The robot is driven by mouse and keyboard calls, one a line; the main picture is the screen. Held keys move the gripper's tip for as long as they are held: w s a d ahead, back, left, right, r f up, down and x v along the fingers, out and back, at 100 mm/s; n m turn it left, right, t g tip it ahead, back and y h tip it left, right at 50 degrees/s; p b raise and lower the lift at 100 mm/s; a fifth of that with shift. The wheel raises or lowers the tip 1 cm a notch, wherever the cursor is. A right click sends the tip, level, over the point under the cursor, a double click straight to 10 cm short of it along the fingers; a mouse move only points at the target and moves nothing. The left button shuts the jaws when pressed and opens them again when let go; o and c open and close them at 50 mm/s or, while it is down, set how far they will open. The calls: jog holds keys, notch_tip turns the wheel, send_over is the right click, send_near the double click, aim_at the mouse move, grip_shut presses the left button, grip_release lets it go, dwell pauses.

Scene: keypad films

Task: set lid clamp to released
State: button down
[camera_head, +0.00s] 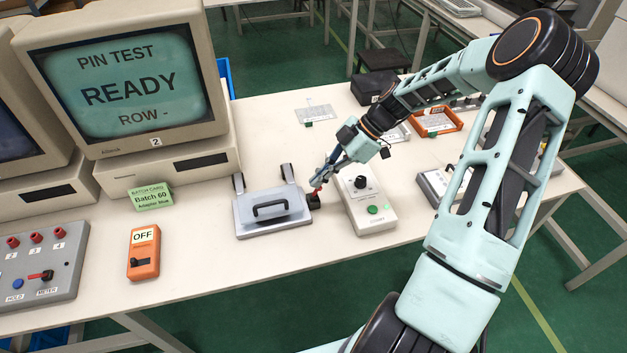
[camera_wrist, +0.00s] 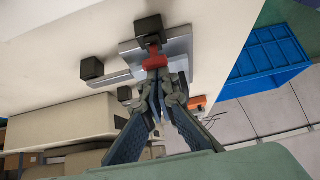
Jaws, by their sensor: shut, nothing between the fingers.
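A grey metal fixture (camera_head: 272,222) with a flat lid and a black bar handle (camera_head: 270,208) sits on the white table left of my gripper (camera_head: 322,183). The lid looks down. A small clamp (camera_head: 314,200) with a black end and a red part is at the fixture's right side. In the wrist view the clamp's red part (camera_wrist: 154,63) is right at my fingertips (camera_wrist: 155,76), with a black block (camera_wrist: 150,27) beyond it. My gripper is shut with nothing held. Whether the fingertips touch the clamp I cannot tell.
A pale box with a black knob and green button (camera_head: 368,212) stands close right of the fixture. An orange switch box (camera_head: 143,252) marked OFF is to the left. A monitor (camera_head: 127,80) reads PIN TEST READY. Bare table lies in front of the fixture.

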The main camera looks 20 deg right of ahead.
jog(key=shift+a+r, duration=0.1)
jog(key=shift+r, duration=0.1)
jog(key=shift+r+p, duration=0.4)
jog(key=shift+r, duration=0.25)
jog(key=shift+r, duration=0.1)
